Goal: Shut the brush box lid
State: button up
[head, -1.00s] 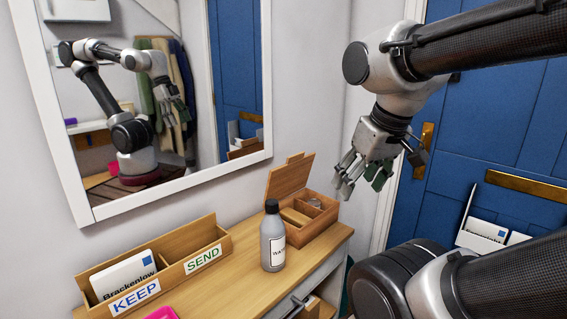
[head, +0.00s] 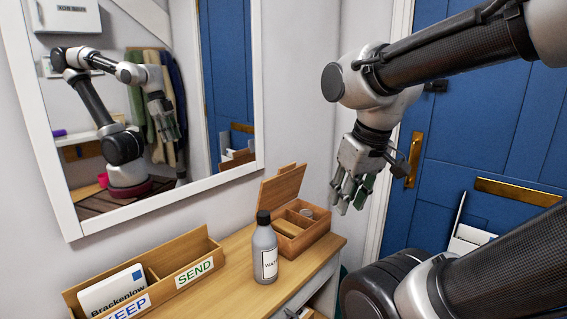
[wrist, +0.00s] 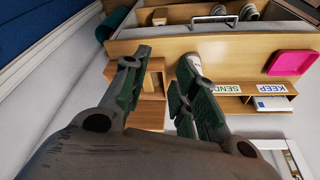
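The brush box (head: 318,236) is a small wooden box with compartments at the right end of the wooden table top. Its lid (head: 283,186) stands open, tilted up and back on the side toward the mirror. My gripper (head: 350,196) is in the air to the right of the box, above its height, with fingers pointing down. In the wrist view my gripper (wrist: 158,64) shows its fingers spread, with nothing held between them. The box (wrist: 150,112) shows there behind and between the fingers, partly hidden by them.
A grey bottle (head: 264,252) with a dark cap stands close to the box's left front. A wooden KEEP/SEND letter holder (head: 200,249) is further left. A mirror (head: 150,95) hangs behind. A blue door (head: 450,135) is at right. A pink tray (wrist: 290,62) lies on the table.

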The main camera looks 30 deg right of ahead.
aim_at(285, 167)
jog(key=w+r+g, duration=0.1)
jog(key=w, duration=0.8)
jog(key=w+r+n+g, duration=0.1)
jog(key=w, duration=0.9)
jog(key=w+r+n+g, duration=0.1)
jog(key=w, duration=0.9)
jog(key=shift+w+d+r, duration=0.1)
jog(key=shift+w+d, duration=0.05)
jog(key=shift+w, duration=0.05)
grip_shut()
jog(key=w+r+n, duration=0.2)
jog(key=w+r, duration=0.2)
jog(key=r, duration=0.2)
notch_tip(285, 167, down, 11)
jog(key=shift+r, duration=0.15)
jog(key=shift+s, duration=0.1)
